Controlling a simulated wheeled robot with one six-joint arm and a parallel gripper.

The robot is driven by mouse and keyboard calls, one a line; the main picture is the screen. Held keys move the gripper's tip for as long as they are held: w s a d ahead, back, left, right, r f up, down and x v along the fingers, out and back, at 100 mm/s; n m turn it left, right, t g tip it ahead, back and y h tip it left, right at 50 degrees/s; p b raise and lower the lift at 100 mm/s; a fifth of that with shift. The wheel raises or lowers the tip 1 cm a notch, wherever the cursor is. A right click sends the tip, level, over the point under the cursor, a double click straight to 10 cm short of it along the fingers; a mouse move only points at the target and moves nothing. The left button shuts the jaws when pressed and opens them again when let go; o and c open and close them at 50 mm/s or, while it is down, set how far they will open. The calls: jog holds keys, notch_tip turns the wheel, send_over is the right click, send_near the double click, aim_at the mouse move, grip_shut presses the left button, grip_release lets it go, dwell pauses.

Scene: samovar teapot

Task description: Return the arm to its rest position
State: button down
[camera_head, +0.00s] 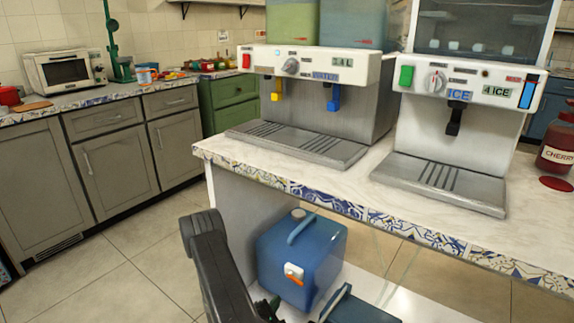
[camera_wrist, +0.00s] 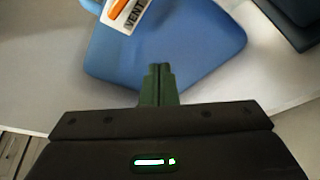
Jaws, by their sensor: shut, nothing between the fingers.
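My gripper (camera_wrist: 159,72) is shut and empty in the wrist view, its green fingers together. Ahead of the fingertips is a blue jug (camera_wrist: 165,40) with an orange tap and a label reading "VENT". I cannot tell whether the fingertips touch it. In the head view my dark arm reaches up from the bottom centre-left, in front of the counter's lower shelf. The jug (camera_head: 325,258) stands on that shelf, upright, with a handle and a light cap on top. In the head view the fingertips are not clearly visible.
The counter (camera_head: 372,203) overhangs the shelf and carries two drink dispensers (camera_head: 345,92) (camera_head: 465,95). A red cherry bottle (camera_head: 556,142) stands at the right. A darker blue object (camera_head: 358,308) is beside the jug. Open tiled floor (camera_head: 130,275) lies to the left.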

jog(key=shift+v, duration=1.3)
